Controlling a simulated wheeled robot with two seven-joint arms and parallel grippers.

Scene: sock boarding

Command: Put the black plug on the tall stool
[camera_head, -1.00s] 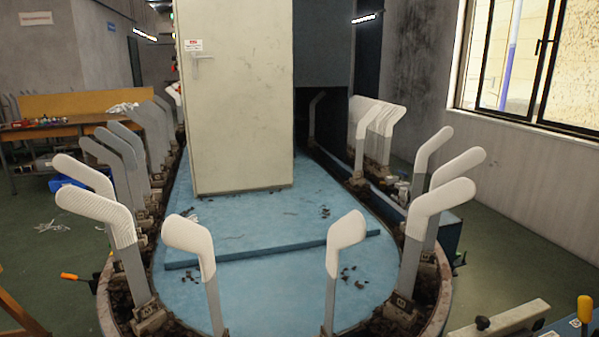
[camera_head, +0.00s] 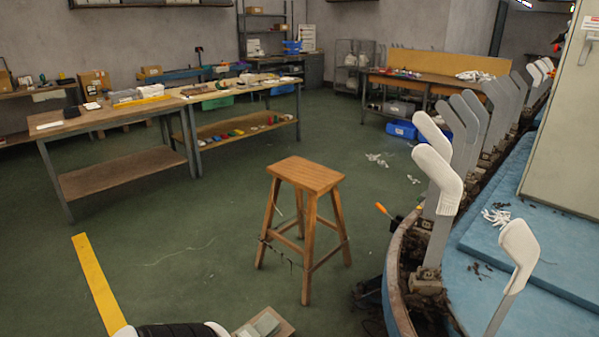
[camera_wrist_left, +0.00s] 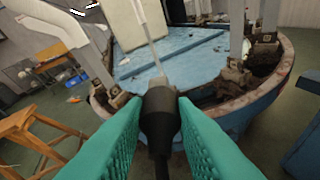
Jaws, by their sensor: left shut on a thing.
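The black plug (camera_wrist_left: 160,122) is held between the teal fingers of my left gripper (camera_wrist_left: 159,106) in the left wrist view. A dark cord or shaft hangs below it. The tall stool (camera_head: 306,174) is wooden, with a flat rectangular seat, and stands upright in the middle of the head view. Its seat looks empty. Part of a wooden stool (camera_wrist_left: 22,125) also shows at the left edge of the left wrist view, apart from the gripper. My left gripper's fingers are not visible in the head view. My right gripper is in neither view.
A round boarding machine (camera_head: 398,265) with upright white sock forms (camera_head: 438,178) stands right of the stool. Workbenches (camera_head: 115,113) with items stand behind left. Green floor around the stool is mostly clear. A yellow floor stripe (camera_head: 97,283) lies at left.

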